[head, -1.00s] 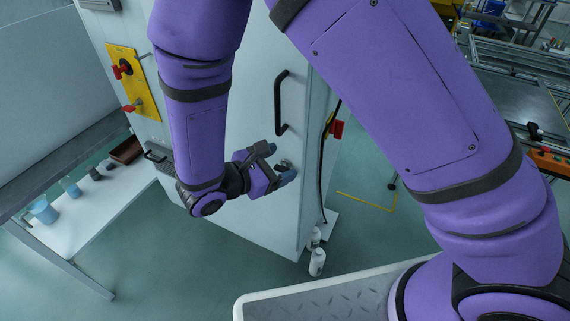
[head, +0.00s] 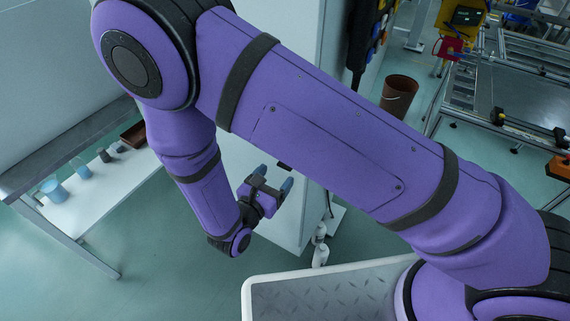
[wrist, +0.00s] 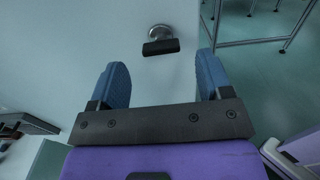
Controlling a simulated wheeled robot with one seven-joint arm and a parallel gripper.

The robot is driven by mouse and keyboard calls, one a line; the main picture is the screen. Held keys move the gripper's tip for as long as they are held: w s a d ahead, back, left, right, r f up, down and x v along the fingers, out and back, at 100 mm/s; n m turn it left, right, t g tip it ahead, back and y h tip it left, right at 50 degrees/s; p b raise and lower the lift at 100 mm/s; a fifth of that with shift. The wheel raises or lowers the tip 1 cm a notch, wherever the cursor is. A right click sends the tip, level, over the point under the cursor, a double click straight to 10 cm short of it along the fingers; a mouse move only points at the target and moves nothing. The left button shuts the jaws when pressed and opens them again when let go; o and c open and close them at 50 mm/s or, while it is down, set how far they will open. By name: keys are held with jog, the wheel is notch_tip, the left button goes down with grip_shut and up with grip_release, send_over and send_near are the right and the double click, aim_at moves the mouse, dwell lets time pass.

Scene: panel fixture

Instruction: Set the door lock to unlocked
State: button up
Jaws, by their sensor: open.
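The door lock (wrist: 160,42) shows in the wrist view as a round silver base with a dark bar-shaped handle, mounted on the pale cabinet (wrist: 95,35). The bar lies roughly level in that view. No marking shows whether it is locked. In the head view only the dark handle (head: 285,166) shows, beside my arm. My gripper (head: 274,179) is open, with two blue fingers and nothing between them. In the wrist view the gripper (wrist: 162,65) points at the cabinet. The lock is beyond the fingertips, between their lines and apart from them.
My upper arm hides most of the cabinet front in the head view. A low white table (head: 97,196) with cups stands at left. White bottles (head: 320,254) stand on the floor by the cabinet base. A brown bin (head: 398,97) and metal frames stand at right.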

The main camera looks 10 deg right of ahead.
jog(key=shift+x, duration=2.65)
jog(key=shift+c, duration=0.4)
jog(key=c, duration=0.8)
jog(key=shift+c, duration=0.2)
